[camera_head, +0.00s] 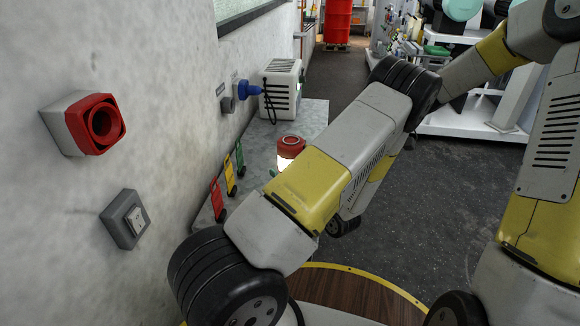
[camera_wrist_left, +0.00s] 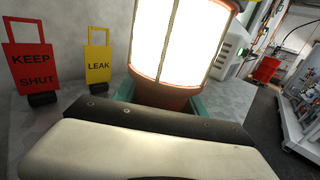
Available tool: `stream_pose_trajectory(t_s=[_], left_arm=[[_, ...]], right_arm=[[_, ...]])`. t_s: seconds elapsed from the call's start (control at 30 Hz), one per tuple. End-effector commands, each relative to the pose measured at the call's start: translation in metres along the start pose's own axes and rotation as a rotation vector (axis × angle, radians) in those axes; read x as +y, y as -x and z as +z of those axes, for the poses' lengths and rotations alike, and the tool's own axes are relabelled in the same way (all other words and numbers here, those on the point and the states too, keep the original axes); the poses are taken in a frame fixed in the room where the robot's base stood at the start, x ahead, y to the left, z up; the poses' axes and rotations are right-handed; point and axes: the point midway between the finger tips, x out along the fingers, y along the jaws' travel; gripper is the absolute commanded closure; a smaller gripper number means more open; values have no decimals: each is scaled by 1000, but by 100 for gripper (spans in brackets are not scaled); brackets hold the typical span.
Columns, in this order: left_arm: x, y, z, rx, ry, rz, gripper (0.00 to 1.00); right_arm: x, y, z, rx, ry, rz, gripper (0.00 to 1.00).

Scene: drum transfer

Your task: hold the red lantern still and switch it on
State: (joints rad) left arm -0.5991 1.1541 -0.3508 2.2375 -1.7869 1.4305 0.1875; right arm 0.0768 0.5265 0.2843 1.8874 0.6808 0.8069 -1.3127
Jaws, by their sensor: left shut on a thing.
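The red lantern (camera_head: 291,146) stands on the grey bench in the head view, with its red top showing and a bright white glow below it. My arm hides its lower part. In the left wrist view the lantern (camera_wrist_left: 181,40) fills the upper middle, its panes glowing white above a red base rim. My left gripper (camera_wrist_left: 162,98) is shut on the lantern low down, with a teal finger on each side. My right gripper is in neither view. The lantern's switch cannot be made out.
Red, yellow and green tags (camera_head: 230,174) stand along the wall side of the grey bench (camera_head: 313,113). A white vented box (camera_head: 282,86) with a blue plug is behind. A red sounder (camera_head: 101,124) and a grey switch (camera_head: 127,219) are on the wall. A red drum (camera_head: 337,20) stands far back.

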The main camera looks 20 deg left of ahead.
Motion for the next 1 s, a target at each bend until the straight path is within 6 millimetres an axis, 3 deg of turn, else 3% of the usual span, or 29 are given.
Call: stream_pose_trajectory(t_s=[0.03, 0.17, 0.57, 1.0], left_arm=[[0, 0, 0, 1, 0, 0, 49], [0, 0, 0, 1, 0, 0, 26], [-1, 7, 0, 1, 0, -1, 26], [-1, 92, 0, 1, -1, -4, 26]], right_arm=[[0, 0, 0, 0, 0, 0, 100], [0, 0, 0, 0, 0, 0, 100], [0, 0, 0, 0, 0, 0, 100], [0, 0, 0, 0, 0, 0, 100]])
